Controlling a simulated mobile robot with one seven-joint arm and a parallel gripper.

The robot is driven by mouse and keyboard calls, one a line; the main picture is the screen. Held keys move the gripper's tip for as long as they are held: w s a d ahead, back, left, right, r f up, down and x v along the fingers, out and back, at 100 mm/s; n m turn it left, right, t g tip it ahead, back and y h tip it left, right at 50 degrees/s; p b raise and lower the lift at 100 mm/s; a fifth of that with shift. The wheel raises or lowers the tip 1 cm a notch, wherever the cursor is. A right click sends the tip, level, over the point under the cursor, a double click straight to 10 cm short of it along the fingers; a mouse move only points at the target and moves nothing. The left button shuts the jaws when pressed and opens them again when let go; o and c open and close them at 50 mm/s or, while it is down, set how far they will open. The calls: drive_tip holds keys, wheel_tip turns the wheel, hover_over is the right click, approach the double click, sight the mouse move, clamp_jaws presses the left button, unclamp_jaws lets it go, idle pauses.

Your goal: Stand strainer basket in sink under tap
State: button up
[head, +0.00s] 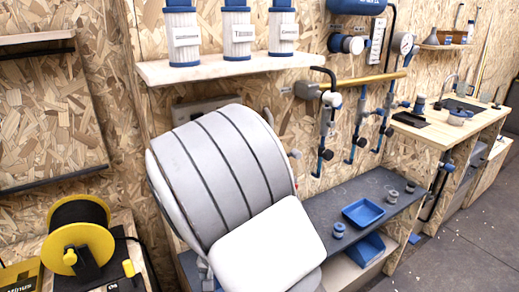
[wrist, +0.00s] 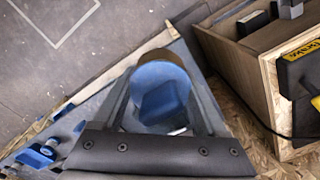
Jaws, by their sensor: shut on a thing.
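In the wrist view my gripper (wrist: 160,98) is shut on a round thing (wrist: 162,76) with a blue face and a tan side. I cannot tell for sure whether it is the strainer basket. In the head view my arm fills the middle, and my gripper does not show there. The dark sink (head: 462,106) is set in the wooden counter at the far right, with a thin curved tap (head: 449,82) at its back. A small pale bowl-like thing (head: 456,118) is at the sink's front edge. My gripper is well away from the sink.
A grey bench (head: 365,203) with a blue tray (head: 363,212) and small jars stands behind my arm. A yellow cable reel (head: 80,240) is at left. A shelf (head: 225,68) holds filter canisters. Floor at right is clear.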

drive_tip(key=shift+s, duration=0.2)
drive_tip(key=w+d+r+p, duration=0.1)
drive_tip(key=d+r+p, duration=0.2)
drive_tip(key=d, duration=0.5)
drive_tip(key=w+d+r+n+p, duration=0.1)
drive_tip(key=w+d+r+p, duration=0.1)
drive_tip(key=d+r+p, duration=0.2)
drive_tip(key=w+d+r+p, duration=0.2)
drive_tip(key=d+r+p, duration=0.1)
drive_tip(key=d, duration=0.8)
drive_tip(key=shift+d+r, duration=0.3)
drive_tip(key=shift+r, duration=0.55)
